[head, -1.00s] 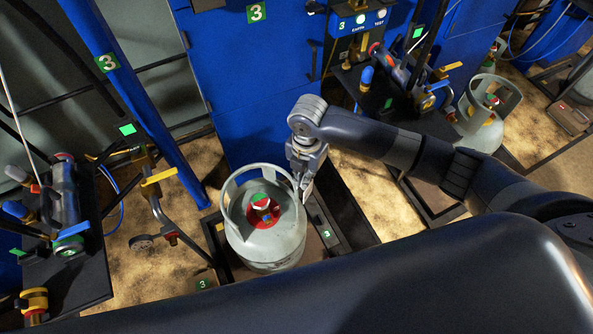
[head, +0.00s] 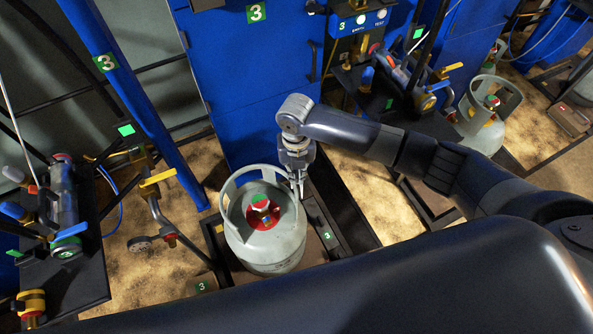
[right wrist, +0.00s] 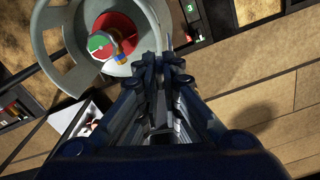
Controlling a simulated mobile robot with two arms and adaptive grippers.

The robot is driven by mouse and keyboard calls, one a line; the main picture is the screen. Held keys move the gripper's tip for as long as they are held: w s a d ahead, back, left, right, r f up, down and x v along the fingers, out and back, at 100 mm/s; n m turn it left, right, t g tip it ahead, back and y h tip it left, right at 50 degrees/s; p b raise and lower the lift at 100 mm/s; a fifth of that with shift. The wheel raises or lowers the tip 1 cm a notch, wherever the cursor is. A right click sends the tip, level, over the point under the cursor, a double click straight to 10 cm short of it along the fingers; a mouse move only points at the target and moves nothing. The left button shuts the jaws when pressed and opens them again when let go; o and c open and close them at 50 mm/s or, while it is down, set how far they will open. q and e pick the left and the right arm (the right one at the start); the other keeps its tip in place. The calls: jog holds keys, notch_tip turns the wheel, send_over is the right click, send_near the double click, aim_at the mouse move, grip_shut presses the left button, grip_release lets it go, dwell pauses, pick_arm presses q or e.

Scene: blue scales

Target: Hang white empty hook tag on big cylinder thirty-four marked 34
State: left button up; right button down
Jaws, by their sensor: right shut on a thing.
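A big grey cylinder (head: 265,240) with an open collar handle stands upright on a dark scale platform (head: 335,245). Its valve has a red, green and white top; no 34 is readable. The cylinder also shows in the right wrist view (right wrist: 62,72). My right gripper (head: 299,190) points down just right of the collar, close to its rim. In the right wrist view its fingers (right wrist: 160,100) are shut on a thin, pale thing, mostly hidden between them. I cannot tell whether this is the white hook tag. My left gripper is not in view.
A blue cabinet marked 3 (head: 245,90) and a blue post (head: 130,100) stand behind the cylinder. A black stand with valves (head: 75,250) is at left. Another grey cylinder (head: 480,130) stands at the back right.

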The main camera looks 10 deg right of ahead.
jog(key=shift+r, duration=0.1)
jog(key=shift+f+b, duration=1.05)
jog(key=shift+f, duration=1.35)
jog(key=shift+p, duration=0.7)
jog(key=shift+f, duration=0.15)
jog(key=shift+f+b, duration=0.75)
jog(key=shift+f, duration=0.15)
jog(key=shift+s+f+b, duration=0.2)
jog(key=shift+f+b, duration=0.15)
jog(key=shift+f, duration=0.15)
jog(key=shift+w+f, duration=0.2)
jog(key=shift+f, duration=0.3)
